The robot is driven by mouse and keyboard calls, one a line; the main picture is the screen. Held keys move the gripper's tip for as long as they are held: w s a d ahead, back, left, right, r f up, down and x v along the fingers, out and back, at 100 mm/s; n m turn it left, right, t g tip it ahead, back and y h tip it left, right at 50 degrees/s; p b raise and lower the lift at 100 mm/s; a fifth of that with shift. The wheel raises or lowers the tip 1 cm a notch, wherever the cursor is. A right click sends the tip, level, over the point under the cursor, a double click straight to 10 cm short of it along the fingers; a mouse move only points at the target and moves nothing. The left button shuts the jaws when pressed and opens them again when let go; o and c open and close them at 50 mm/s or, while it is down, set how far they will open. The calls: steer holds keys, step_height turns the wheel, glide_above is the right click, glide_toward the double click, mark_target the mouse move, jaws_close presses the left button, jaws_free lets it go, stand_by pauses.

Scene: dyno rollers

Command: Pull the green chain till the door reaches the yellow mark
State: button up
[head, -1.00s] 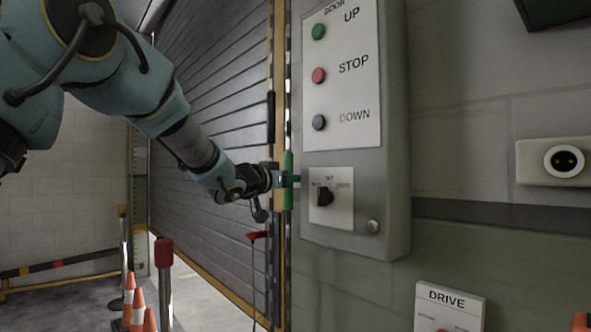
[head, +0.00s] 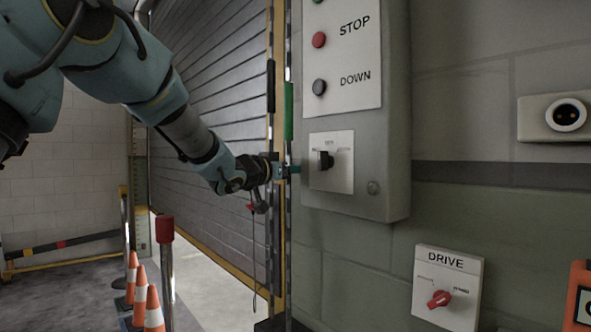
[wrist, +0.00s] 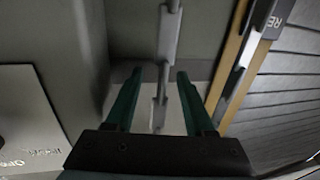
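The green section of chain (head: 289,110) hangs upright beside the control box in the head view. My gripper (head: 287,170) is just below it. In the wrist view my gripper (wrist: 160,95) is open; its two teal fingers stand on either side of a grey hanging chain (wrist: 168,40), with gaps visible. The slatted grey door (head: 215,110) stands behind my arm, with a yellow strip along its foot. A graduated strip with a yellowish part (head: 142,232) is on the far door jamb; I cannot tell whether that is the mark.
The control box (head: 398,150) is right beside my gripper. A DRIVE switch plate (head: 447,285) and a socket (head: 566,117) are on the wall to the right. A red-topped post (head: 165,228) and several cones (head: 153,308) stand at lower left.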

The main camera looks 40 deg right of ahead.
steer(key=shift+o, duration=0.3)
steer(key=shift+r, duration=0.1)
steer(key=shift+a, duration=0.1)
steer(key=s+a+b, duration=0.1)
steer(key=a+b, duration=0.1)
steer(key=a, duration=0.8)
steer(key=shift+s+a, duration=0.25)
steer(key=shift+s, duration=0.15)
steer(key=shift+w, duration=0.1)
